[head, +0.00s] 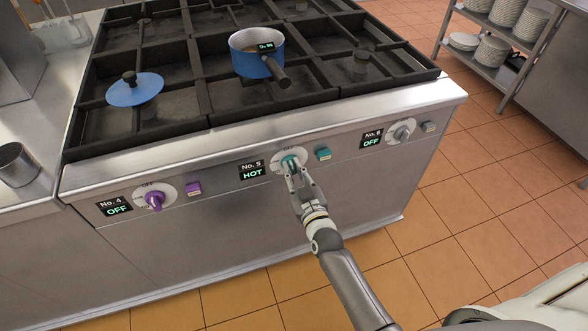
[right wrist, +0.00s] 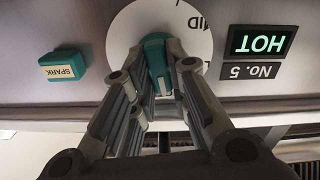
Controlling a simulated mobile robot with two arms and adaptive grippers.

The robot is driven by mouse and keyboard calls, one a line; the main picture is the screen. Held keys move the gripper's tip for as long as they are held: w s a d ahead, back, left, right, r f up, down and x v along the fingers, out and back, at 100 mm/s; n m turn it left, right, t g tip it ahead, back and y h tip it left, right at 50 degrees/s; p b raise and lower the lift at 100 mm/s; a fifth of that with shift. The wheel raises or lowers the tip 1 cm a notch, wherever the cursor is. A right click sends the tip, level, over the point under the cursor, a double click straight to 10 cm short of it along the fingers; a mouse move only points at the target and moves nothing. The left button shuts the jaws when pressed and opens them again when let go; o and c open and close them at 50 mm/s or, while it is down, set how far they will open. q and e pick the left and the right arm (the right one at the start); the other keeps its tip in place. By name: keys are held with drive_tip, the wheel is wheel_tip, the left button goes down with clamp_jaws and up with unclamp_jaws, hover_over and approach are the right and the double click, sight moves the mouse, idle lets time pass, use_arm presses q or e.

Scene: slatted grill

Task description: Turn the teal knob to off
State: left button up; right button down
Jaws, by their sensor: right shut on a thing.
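The teal knob (head: 290,162) sits on a white dial on the stove's front panel, at the middle burner position. The No. 5 display (head: 251,170) left of it reads HOT. My right gripper (head: 297,176) is at the knob, with its fingers shut on it. In the right wrist view the teal knob (right wrist: 156,62) stands between the two fingers of my right gripper (right wrist: 160,75), and part of the dial lettering, MID, shows upside down. My fingers hide part of the dial. My left gripper is not in view.
A teal spark button (head: 323,153) is right of the knob; it also shows in the wrist view (right wrist: 64,66). A purple knob (head: 155,200) and a grey knob (head: 402,132) are on the same panel. A blue pot (head: 245,62) and blue lid (head: 134,92) rest on the grates.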

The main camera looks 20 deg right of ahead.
drive_tip(key=shift+m, duration=0.8)
drive_tip(key=c, duration=1.4)
unclamp_jaws()
drive_tip(key=s, duration=1.2)
drive_tip(key=shift+d, duration=0.2)
